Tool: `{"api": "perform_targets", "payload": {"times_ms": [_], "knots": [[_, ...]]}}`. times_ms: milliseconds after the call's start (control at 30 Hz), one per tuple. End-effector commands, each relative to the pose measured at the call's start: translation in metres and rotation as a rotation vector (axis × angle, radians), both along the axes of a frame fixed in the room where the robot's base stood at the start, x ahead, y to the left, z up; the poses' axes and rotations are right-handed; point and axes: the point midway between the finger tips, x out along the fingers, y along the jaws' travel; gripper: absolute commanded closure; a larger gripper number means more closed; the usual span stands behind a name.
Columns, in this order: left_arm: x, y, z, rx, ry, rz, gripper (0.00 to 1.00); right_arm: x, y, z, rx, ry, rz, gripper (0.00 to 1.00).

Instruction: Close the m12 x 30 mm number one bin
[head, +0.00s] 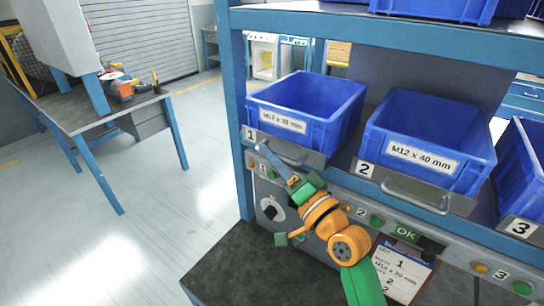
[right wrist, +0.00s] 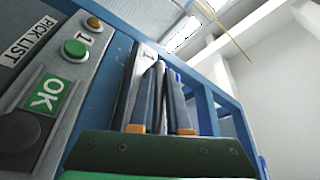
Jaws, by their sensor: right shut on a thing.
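The blue number one bin (head: 283,122), labelled M12 x 30 mm, sits at the left end of the shelf on a grey drawer front marked 1 (head: 251,134). It looks empty. Its metal handle is partly hidden by my right gripper (head: 264,152), which comes up from below. The right gripper is shut on this handle. In the right wrist view the fingers (right wrist: 160,98) are close together against the drawer front, with the handle between them hard to make out. My left gripper is not in view.
The blue number two bin (head: 428,130), labelled M12 x 40 mm, stands to the right, then bin three (head: 528,165). Below runs a panel with buttons and an OK sign (head: 405,233); it also shows in the right wrist view (right wrist: 50,96). A blue post (head: 238,110) stands left of bin one.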

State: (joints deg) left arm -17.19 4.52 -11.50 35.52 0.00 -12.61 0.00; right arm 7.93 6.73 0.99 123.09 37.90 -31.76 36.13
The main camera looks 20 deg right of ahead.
Motion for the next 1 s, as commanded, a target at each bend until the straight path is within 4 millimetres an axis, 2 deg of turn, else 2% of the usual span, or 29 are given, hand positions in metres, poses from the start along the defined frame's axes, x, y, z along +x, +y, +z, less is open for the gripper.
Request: {"api": "perform_targets", "payload": {"times_ms": [33,733,1000], "knots": [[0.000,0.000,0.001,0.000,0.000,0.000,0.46,-0.001,-0.001,0.005,0.002,-0.014,-0.003,1.00],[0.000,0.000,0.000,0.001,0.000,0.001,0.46,0.000,-0.001,0.006,0.003,-0.018,-0.003,1.00],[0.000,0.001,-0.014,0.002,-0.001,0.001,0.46,0.022,-0.029,0.004,-0.001,-0.018,-0.003,1.00]]}}
